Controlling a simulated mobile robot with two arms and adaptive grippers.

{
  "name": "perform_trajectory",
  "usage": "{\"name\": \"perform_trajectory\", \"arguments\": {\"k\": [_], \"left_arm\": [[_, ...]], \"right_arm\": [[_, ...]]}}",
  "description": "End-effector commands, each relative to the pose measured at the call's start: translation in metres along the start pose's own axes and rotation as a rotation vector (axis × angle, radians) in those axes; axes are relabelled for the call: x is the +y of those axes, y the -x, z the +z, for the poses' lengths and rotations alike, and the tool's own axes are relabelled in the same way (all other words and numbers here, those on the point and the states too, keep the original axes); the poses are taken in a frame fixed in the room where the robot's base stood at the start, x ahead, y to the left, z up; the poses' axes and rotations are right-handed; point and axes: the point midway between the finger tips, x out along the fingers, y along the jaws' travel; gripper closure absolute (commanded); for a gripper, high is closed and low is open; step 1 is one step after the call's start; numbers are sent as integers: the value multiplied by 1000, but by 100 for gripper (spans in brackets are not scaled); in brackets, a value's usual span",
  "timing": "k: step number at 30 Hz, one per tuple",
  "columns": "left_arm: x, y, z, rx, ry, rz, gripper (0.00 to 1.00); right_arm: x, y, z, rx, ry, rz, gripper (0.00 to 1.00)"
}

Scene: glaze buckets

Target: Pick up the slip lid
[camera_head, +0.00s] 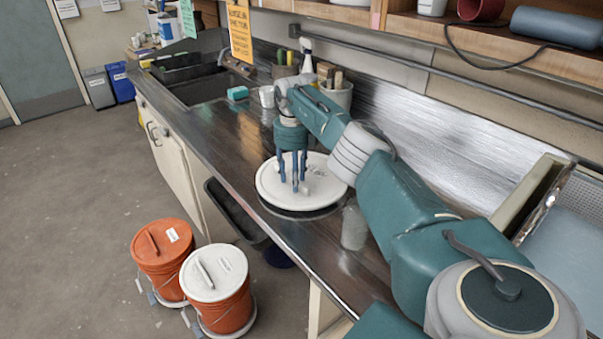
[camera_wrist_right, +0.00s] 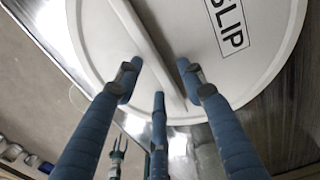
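The slip lid (camera_head: 325,187) is a round white disc lying flat on the dark counter. In the right wrist view the lid (camera_wrist_right: 262,65) has a black-framed SLIP label (camera_wrist_right: 229,25) and a raised bar handle (camera_wrist_right: 148,42). My right gripper (camera_head: 294,178) points down over the lid from above. In the right wrist view my right gripper (camera_wrist_right: 159,72) is open, with its blue fingers spread on both sides of the handle's near end. I cannot tell whether the fingertips touch the lid.
An orange-lidded bucket (camera_head: 160,244) and a white-lidded orange bucket (camera_head: 232,308) stand on the floor before the counter. A cloudy jar (camera_head: 354,226) stands right of the lid. A sink (camera_head: 200,88), spray bottle (camera_head: 306,56) and tool pot (camera_head: 340,96) are farther back.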

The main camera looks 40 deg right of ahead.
Motion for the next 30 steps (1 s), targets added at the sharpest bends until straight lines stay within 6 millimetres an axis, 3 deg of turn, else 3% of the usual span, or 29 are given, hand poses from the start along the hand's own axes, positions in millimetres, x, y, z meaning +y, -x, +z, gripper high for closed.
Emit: {"name": "perform_trajectory", "arguments": {"k": [8,14,24,30], "left_arm": [[0,-1,1,-2,-1,0,31],[0,-1,1,-2,-1,0,31],[-1,0,2,-3,-2,-1,31],[-1,-3,2,-4,-2,-1,31]], "right_arm": [[0,-4,0,0,-1,-1,62],[0,-3,0,0,0,0,100],[0,-1,0,-1,0,0,100],[0,13,1,-4,0,0,100]]}}
